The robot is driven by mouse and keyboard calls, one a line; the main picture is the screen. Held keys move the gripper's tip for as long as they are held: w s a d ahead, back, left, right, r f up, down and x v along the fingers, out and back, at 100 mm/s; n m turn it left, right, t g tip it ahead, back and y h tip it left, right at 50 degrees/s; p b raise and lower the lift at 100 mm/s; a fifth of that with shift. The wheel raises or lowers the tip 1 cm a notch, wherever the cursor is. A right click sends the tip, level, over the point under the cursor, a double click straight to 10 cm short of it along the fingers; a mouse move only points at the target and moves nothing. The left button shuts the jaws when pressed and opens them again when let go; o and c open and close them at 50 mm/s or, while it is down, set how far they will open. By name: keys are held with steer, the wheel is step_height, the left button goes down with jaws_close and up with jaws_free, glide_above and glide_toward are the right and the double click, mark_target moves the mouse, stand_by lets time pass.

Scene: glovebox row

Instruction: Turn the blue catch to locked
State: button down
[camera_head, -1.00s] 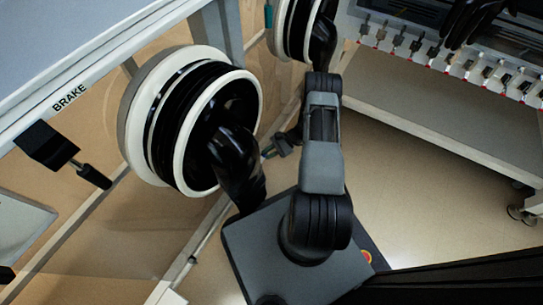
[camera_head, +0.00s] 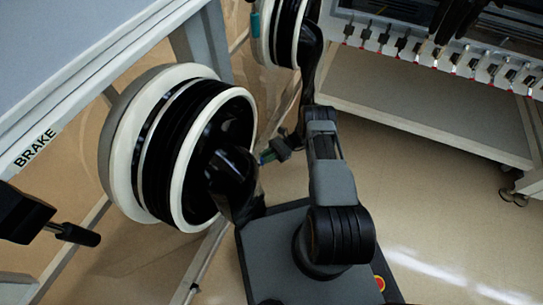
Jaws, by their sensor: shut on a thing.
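My gripper (camera_head: 271,156) is low in the middle of the picture, just right of the near glove port. A separate teal handle (camera_head: 255,24) hangs beside the far glove port, apart from my gripper.
The near glove port (camera_head: 185,150) has a white rim and a black glove (camera_head: 232,180) hanging close to my arm. A black brake lever (camera_head: 45,222) is at the left, under the BRAKE label. The far glove port (camera_head: 284,35) is at the top. A bench (camera_head: 420,115) stands right; the floor between is clear.

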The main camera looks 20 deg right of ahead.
steer(key=shift+s, duration=0.1)
stand_by(0.3)
steer(key=c, duration=1.3)
jaws_free()
steer(key=shift+c, duration=0.2)
steer(key=shift+d, duration=0.1)
